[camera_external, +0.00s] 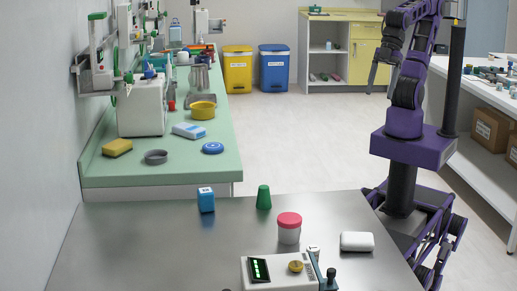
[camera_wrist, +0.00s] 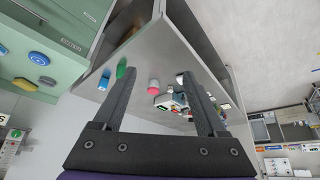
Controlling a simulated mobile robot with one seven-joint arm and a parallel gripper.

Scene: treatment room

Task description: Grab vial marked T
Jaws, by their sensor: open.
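I cannot make out a vial with a legible T in either view. The metal table (camera_external: 130,235) holds a clear jar with a red lid (camera_external: 289,228), a green tapered piece (camera_external: 264,197) and a blue box (camera_external: 206,200). The jar also shows in the wrist view (camera_wrist: 153,86). My gripper (camera_external: 373,77) hangs at the upper right, well away from the table items. In the wrist view my gripper (camera_wrist: 164,74) has its two fingers wide apart, with nothing held between them; the table shows tilted beyond them.
A device with a display (camera_external: 278,270) and a white rounded block (camera_external: 357,241) are also on the table. A green counter (camera_external: 200,165) with several items stands at the left. Yellow (camera_external: 237,70) and blue (camera_external: 274,68) bins stand behind. The middle floor is clear.

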